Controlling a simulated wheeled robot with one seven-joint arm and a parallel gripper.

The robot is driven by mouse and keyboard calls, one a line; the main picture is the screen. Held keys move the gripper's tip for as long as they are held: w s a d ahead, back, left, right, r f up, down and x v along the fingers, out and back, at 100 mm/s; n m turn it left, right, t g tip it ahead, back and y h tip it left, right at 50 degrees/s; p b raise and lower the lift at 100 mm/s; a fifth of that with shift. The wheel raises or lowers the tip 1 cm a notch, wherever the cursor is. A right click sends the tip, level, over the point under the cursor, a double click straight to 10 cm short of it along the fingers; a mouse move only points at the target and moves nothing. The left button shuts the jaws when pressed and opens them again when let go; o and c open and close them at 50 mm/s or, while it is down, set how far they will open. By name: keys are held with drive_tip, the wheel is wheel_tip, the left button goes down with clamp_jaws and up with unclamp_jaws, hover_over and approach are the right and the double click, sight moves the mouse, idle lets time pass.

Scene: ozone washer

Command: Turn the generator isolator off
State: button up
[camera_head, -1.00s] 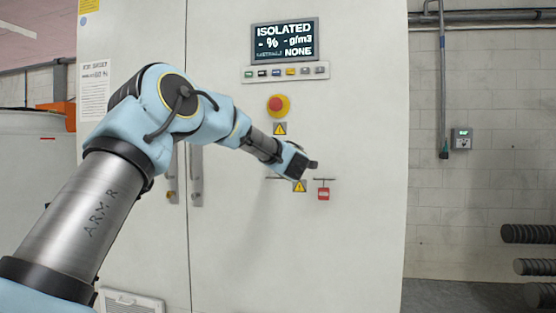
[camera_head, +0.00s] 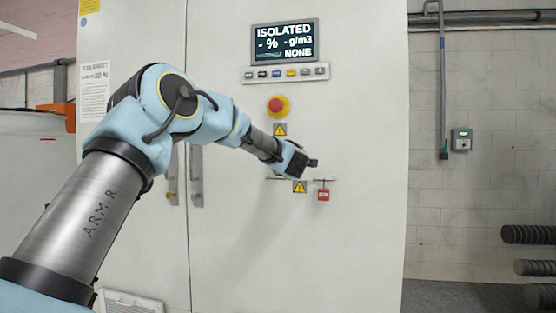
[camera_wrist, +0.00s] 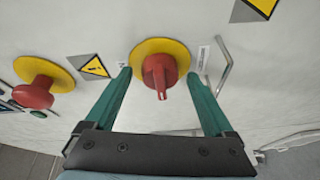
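The generator isolator, a red rotary handle (camera_wrist: 158,73) on a round yellow plate (camera_wrist: 152,46), is near the top middle of the wrist view. My gripper (camera_wrist: 159,77) is open, with one green finger on each side of the red handle. I see a gap between each finger and the handle, and cannot tell the depth of the fingertips exactly. In the head view my gripper (camera_head: 312,163) is at the white cabinet front (camera_head: 360,120) and hides the isolator. The display (camera_head: 284,41) above reads ISOLATED and NONE.
A red emergency stop (camera_head: 278,106) on a yellow disc sits above my gripper. It also shows at the left of the wrist view (camera_wrist: 33,94). A metal handle (camera_wrist: 223,66) is close to the right finger.

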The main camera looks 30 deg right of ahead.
drive_tip(key=b+v, duration=0.2)
drive_tip(key=v, duration=0.8)
drive_tip(key=shift+s+b, duration=0.35)
drive_tip(key=shift+s, duration=0.05)
drive_tip(key=shift+a, duration=0.1)
